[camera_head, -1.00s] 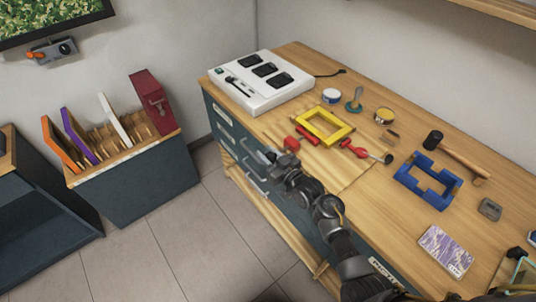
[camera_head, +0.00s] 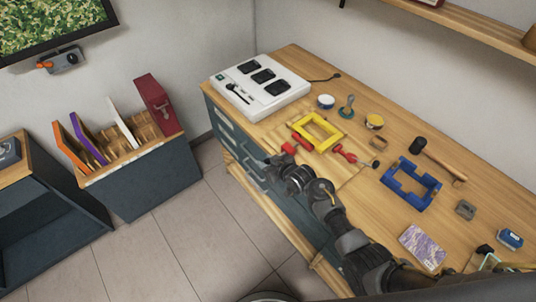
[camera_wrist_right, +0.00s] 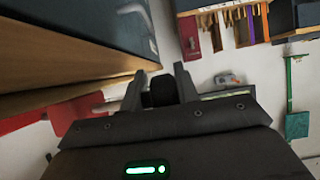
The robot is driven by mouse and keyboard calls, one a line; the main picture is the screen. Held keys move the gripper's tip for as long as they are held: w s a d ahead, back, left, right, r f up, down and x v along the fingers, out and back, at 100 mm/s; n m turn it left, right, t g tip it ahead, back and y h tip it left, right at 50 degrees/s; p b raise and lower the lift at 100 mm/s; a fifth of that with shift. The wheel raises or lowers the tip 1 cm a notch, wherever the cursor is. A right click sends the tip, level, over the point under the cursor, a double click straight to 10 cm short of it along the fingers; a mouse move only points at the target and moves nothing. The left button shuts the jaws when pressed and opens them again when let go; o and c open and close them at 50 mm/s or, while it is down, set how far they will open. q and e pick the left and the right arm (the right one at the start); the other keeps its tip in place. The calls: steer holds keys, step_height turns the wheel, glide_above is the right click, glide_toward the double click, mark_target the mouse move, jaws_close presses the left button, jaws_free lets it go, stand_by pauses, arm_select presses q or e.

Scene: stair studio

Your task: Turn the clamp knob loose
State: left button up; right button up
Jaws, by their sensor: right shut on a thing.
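The red clamp (camera_head: 289,148) is at the front edge of the workbench, beside the yellow frame (camera_head: 317,131). My right gripper (camera_head: 272,162) is just below and left of it, outside the bench edge. In the right wrist view, my right gripper (camera_wrist_right: 160,88) is shut on a dark knob (camera_wrist_right: 160,94) between its two fingers. A red clamp part (camera_wrist_right: 40,118) shows at the left of that view, under the wooden bench edge. In the head view, the knob is hidden by the gripper. My left gripper is not in view.
On the workbench are a white charging station (camera_head: 262,88), a red-handled tool (camera_head: 345,154), a blue frame (camera_head: 411,184), a mallet (camera_head: 438,159) and a purple patterned pad (camera_head: 422,247). Drawer handles stick out below the edge. The tiled floor (camera_head: 190,240) at left is free.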

steer(key=shift+s+a+f+g+h+p, duration=0.25)
steer(key=shift+s+a+g+h+p, duration=0.15)
steer(key=shift+g+p, duration=0.2)
steer(key=o, duration=0.8)
steer(key=shift+w+r, duration=0.1)
steer(key=shift+d+r, duration=0.1)
steer(key=shift+d, duration=0.1)
steer(key=v, duration=1)
steer(key=shift+s+d+r+b, duration=0.15)
steer(key=shift+s+d+b, duration=0.1)
steer(key=shift+b, duration=0.1)
